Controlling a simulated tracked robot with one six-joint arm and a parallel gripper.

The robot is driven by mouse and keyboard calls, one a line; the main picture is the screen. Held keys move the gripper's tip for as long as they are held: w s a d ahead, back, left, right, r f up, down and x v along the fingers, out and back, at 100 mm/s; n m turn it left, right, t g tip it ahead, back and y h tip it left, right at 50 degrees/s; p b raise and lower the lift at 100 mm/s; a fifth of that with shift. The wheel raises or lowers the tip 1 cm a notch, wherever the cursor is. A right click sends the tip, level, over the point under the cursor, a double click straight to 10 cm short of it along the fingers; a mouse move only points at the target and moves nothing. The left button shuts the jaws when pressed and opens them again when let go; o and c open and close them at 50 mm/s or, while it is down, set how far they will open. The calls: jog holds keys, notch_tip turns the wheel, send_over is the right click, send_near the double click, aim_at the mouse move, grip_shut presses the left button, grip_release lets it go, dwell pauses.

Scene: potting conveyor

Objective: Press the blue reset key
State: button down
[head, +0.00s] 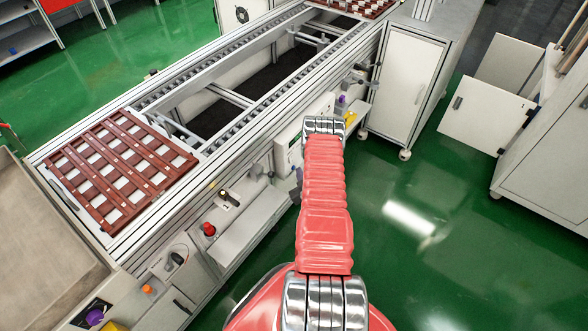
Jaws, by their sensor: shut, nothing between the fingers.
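I cannot make out a blue reset key in the head view. A white control box with a small green display (293,143) is on the conveyor's near side, partly covered by my arm. My red arm reaches forward from the bottom of the view to a silver joint at the box's right. My gripper is hidden behind the arm, so its place relative to the key cannot be seen. A small dark bluish-grey part shows at the arm's left edge, too unclear to name.
The conveyor (215,120) runs diagonally, with a brown slatted tray (118,165) at its near end. A red button (209,229) and purple knob (95,316) sit on the near side. A white cabinet (408,80) stands right. Green floor (450,230) is clear at right.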

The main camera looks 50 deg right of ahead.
jog(key=shift+s, duration=0.15)
jog(key=shift+s+d, duration=0.15)
jog(key=shift+s, duration=1.35)
jog(key=shift+s+d, duration=0.1)
jog(key=shift+s, duration=1.35)
